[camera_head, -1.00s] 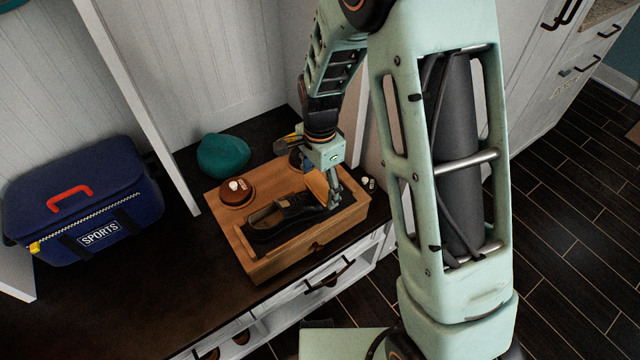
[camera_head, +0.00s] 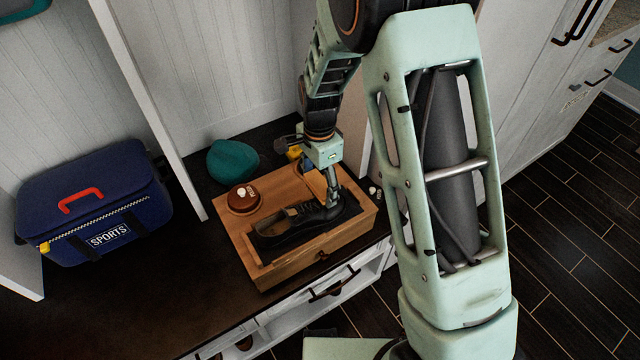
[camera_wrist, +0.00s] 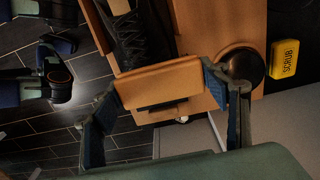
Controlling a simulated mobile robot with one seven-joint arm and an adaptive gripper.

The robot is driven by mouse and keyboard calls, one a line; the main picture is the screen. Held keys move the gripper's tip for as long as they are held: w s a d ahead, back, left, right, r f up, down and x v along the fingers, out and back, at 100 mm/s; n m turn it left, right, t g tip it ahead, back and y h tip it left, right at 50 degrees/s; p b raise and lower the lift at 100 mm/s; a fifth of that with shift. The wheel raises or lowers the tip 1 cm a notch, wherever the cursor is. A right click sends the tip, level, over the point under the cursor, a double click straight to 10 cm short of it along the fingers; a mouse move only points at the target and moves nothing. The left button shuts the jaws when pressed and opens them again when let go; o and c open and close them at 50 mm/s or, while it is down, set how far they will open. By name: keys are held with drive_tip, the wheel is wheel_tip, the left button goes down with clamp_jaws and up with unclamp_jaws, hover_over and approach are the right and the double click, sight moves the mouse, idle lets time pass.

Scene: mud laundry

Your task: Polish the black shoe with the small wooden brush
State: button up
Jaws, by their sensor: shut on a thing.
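My gripper (camera_head: 333,203) is over the toe end of the shoe, pointing down. In the wrist view my gripper (camera_wrist: 162,100) is shut on the small wooden brush (camera_wrist: 160,80), a light-brown block between the blue finger pads. In the head view the brush is mostly hidden by the fingers. I cannot tell whether it touches the shoe.
The wooden box (camera_head: 290,272) stands on a dark bench top. A round brown tin (camera_head: 243,203) sits on its left part. A teal object (camera_head: 232,160) is behind it, and a yellow SCRUB item (camera_wrist: 290,58) beside it. A blue sports bag (camera_head: 95,205) stands left, with bare bench between.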

drive_tip(key=shift+f, duration=0.1)
idle(0.3)
drive_tip(key=shift+s+d, duration=0.5)
drive_tip(key=shift+s, duration=0.25)
drive_tip(key=shift+s+d, duration=0.5)
drive_tip(key=shift+s, duration=0.2)
drive_tip(key=shift+w+a+p, duration=0.15)
drive_tip(key=shift+w+a, duration=0.35)
drive_tip(key=shift+w, duration=0.2)
drive_tip(key=shift+w+a+p, duration=0.15)
drive_tip(key=shift+w+a, duration=0.3)
drive_tip(key=shift+w, duration=0.3)
